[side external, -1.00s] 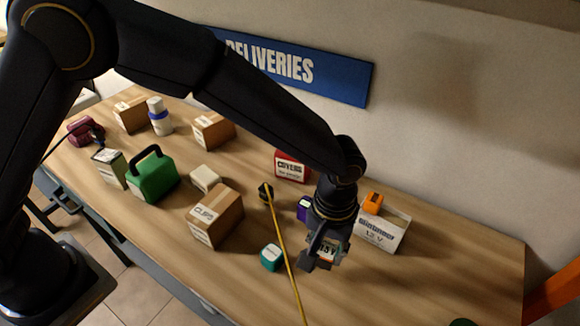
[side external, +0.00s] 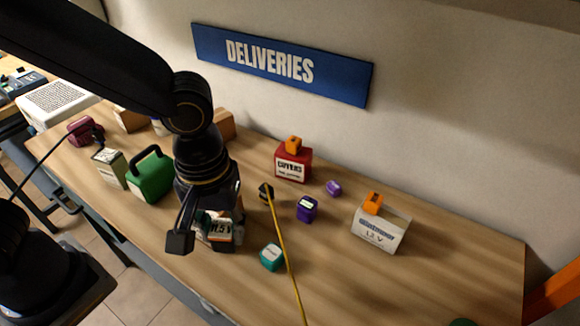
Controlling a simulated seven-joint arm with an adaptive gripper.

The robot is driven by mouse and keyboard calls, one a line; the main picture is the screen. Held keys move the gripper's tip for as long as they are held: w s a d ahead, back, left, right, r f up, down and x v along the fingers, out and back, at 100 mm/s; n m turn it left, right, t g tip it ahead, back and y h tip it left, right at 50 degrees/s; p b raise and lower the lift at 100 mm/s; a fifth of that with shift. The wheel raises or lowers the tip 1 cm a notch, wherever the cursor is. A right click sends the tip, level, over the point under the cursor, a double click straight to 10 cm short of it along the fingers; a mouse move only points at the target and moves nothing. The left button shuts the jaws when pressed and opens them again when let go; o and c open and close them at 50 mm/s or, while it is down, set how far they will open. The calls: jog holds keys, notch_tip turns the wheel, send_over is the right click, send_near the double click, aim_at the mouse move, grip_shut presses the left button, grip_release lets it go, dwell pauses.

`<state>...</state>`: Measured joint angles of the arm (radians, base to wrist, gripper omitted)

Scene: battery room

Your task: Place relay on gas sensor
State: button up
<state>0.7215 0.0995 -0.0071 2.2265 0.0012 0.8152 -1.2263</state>
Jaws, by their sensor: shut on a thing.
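My gripper (side external: 205,236) is shut on a small box (side external: 221,231) with a white, orange and dark green face marked about "1.5 V". It holds the box on the left half of the table; whether the box is clear of what lies below cannot be told. No thing is marked as relay or gas sensor, so I cannot tell which these are. My gripper and arm hide the cardboard CLIPS box and the small pale box behind them.
A green case (side external: 153,178) stands left of my gripper, a teal cube (side external: 271,257) and yellow strip (side external: 284,245) right. Beyond are a purple cube (side external: 307,208), a red box (side external: 292,166) and a white battery box (side external: 379,232). The table's right end (side external: 460,270) is mostly clear.

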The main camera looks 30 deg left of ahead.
jog(key=w+a+r+n, duration=0.1)
jog(key=a+r+n, duration=0.1)
jog(key=a+n, duration=0.65)
jog(key=a+r+n, duration=0.3)
jog(key=a+n, duration=0.1)
jog(key=a, duration=0.9)
jog(key=w+f, duration=0.3)
jog(key=w, duration=0.1)
jog(key=w+f, duration=0.3)
jog(key=w, duration=0.2)
jog(key=w+a+f, duration=0.1)
jog(key=w+f, duration=0.2)
jog(key=w, duration=0.1)
jog(key=shift+w+a+f, duration=0.1)
jog(key=shift+w+f, duration=0.15)
jog(key=shift+w, duration=0.05)
jog(key=shift+w+f, duration=0.2)
jog(key=shift+f, duration=0.1)
jog(key=shift+w+f, duration=0.1)
jog(key=shift+f, duration=1.5)
jog(key=o, duration=1.2)
jog(key=shift+f, duration=0.15)
